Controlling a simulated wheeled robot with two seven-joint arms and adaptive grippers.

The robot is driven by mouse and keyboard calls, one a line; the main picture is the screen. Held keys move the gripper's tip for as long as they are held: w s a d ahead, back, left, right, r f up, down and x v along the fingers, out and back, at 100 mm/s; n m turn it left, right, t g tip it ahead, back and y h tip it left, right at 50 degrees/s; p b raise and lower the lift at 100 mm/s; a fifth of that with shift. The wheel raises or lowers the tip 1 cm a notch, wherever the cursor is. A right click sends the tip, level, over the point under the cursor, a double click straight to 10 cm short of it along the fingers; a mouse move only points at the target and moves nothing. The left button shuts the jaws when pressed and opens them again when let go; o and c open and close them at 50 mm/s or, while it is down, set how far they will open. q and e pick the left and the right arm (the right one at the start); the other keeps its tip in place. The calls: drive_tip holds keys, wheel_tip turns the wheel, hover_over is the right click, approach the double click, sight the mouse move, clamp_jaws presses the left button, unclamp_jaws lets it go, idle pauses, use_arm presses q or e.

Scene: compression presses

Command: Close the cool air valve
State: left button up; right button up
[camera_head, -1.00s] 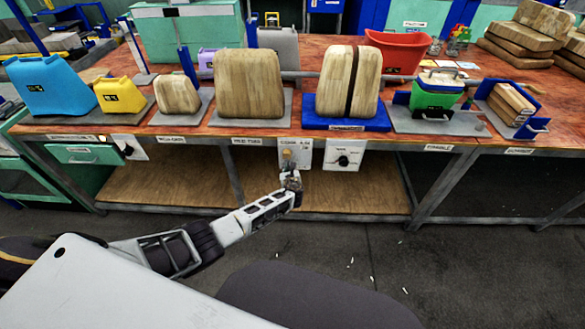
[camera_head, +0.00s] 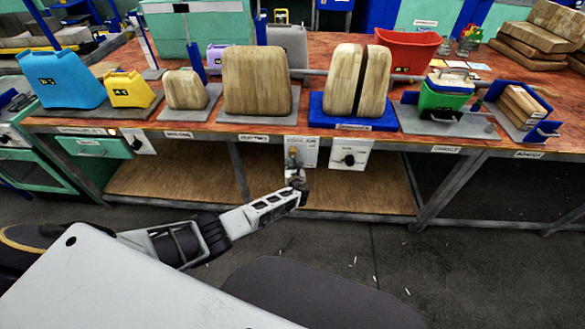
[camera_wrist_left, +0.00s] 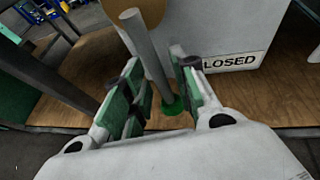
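The cool air valve is on a white panel (camera_head: 309,151) under the table's front edge, with a brass-coloured round part (camera_head: 293,151). In the left wrist view, its grey rod-like lever (camera_wrist_left: 148,55) runs from the brass disc (camera_wrist_left: 152,10) down to a green end (camera_wrist_left: 173,106). My left gripper (camera_head: 295,172) is just below the brass part. In the left wrist view its fingers (camera_wrist_left: 163,88) are open on either side of the lever, with a visible gap. My right gripper is not in view.
A second white panel with a black knob (camera_head: 349,160) is close on the right. The table's front edge (camera_head: 215,137) is above my gripper, and a wooden lower shelf (camera_head: 345,190) is below. Wooden blocks and coloured containers stand on the table.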

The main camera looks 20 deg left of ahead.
use_arm(q)
drive_tip(key=shift+s+d+r, duration=0.1)
drive_tip(key=shift+s+d, duration=0.05)
drive_tip(key=shift+d, duration=0.05)
idle(0.4)
drive_tip(key=v, duration=1.1)
drive_tip(key=shift+s, duration=0.25)
idle(0.5)
drive_tip(key=shift+r, duration=0.15)
idle(0.6)
